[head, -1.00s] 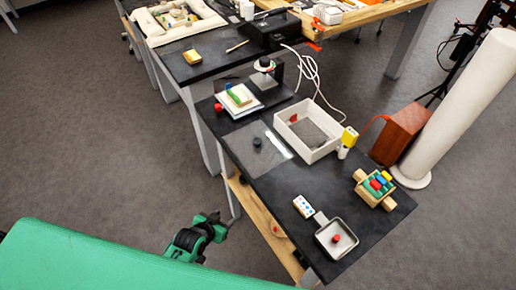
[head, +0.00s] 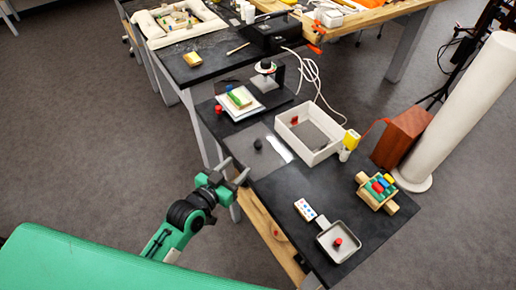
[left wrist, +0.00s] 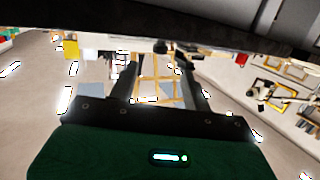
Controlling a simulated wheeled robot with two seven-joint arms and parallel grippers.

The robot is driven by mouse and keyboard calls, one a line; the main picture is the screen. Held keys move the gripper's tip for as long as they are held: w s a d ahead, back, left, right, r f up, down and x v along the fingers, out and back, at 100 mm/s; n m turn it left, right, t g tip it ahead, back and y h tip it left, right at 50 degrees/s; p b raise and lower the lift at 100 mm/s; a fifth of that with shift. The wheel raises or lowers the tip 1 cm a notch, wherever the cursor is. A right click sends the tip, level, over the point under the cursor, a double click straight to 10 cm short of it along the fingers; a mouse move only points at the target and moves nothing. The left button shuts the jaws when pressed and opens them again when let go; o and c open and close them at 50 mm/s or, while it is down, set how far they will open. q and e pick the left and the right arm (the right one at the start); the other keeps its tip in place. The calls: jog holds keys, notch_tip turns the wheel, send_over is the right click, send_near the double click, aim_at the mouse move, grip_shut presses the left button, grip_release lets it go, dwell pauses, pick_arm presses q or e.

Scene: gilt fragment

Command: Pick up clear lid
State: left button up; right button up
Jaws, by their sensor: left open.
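A flat grey see-through square with a black knob, which looks like the clear lid (head: 247,140), lies on the black table left of the white bin. Its knob (head: 258,144) stands up near its middle. My left gripper (head: 235,169) is open and empty at the left edge of the table, in front of the lid and apart from it. In the left wrist view its two dark fingers (left wrist: 159,65) are spread with nothing between them. The lid cannot be made out in that view. My right gripper is not in view.
A white bin (head: 325,153) stands right of the lid. A white board with coloured blocks (head: 240,105) and a red piece (head: 218,109) lie behind it. A grey square pan (head: 342,252) and a wooden block toy (head: 378,190) are farther right. The table's near middle is bare.

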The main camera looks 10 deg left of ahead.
aim_at(256, 147)
pick_arm(q)
jog(key=x, duration=0.6)
jog(key=shift+p, duration=0.4)
jog(key=shift+w+d, duration=0.2)
jog(key=shift+w, duration=0.3)
jog(key=x, duration=0.1)
jog(key=p+x, duration=0.1)
jog(key=x, duration=0.2)
jog(key=shift+r+p, duration=0.25)
jog(key=shift+p, duration=0.05)
jog(key=shift+w+d+f, duration=0.15)
jog(key=shift+w+f, duration=0.05)
jog(key=shift+w, duration=0.35)
jog(key=shift+c, duration=0.4)
jog(key=c, duration=1)
